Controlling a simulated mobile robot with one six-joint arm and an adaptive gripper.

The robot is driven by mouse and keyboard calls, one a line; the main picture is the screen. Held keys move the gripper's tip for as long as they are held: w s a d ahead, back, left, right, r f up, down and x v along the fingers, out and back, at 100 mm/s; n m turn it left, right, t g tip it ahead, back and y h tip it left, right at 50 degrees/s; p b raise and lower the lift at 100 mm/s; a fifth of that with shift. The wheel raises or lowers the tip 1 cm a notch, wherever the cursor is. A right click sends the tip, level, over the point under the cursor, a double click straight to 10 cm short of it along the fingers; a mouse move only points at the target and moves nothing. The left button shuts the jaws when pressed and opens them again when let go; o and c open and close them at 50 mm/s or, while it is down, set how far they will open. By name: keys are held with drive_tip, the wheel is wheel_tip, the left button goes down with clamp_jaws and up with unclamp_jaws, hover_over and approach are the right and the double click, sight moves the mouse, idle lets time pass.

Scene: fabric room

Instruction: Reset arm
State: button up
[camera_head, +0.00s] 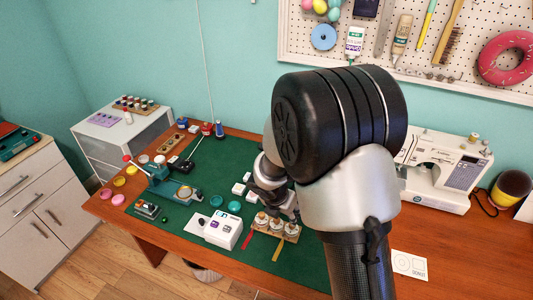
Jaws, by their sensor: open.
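My arm rises from the bottom right, and its large black and silver joint fills the middle of the view. My wrist and dark gripper (264,194) show small behind and left of it, over the green mat (212,165) on the wooden table (130,218). The gripper is partly hidden by my arm; it is open and I see nothing held in it. Below it is a small wooden rack (277,229) with several round-topped items; I cannot tell the gap between them.
A green press-like device (168,186) and a white box (223,228) stand on the mat's left and front. A white sewing machine (440,172) stands at the right. A pegboard (425,45) hangs behind. Bare mat shows at the back and front left.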

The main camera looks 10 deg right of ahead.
drive_tip(key=s+d+r+m, duration=0.1)
drive_tip(key=s+r+m, duration=0.4)
drive_tip(key=r+m, duration=0.25)
drive_tip(key=s+d+r+m, duration=0.2)
drive_tip(key=s+r+m, duration=0.35)
drive_tip(key=r, duration=0.35)
drive_tip(key=s+a+r+m+y, duration=0.1)
drive_tip(key=s+a+r+m, duration=0.1)
drive_tip(key=s+m, duration=0.5)
drive_tip(key=s+a+r+m+t+y, duration=0.1)
drive_tip(key=s+r+m, duration=0.3)
drive_tip(key=s+m, duration=0.4)
drive_tip(key=shift+s+a+r+y, duration=0.3)
drive_tip(key=shift+s+a+y, duration=0.15)
drive_tip(key=shift+a+y, duration=0.25)
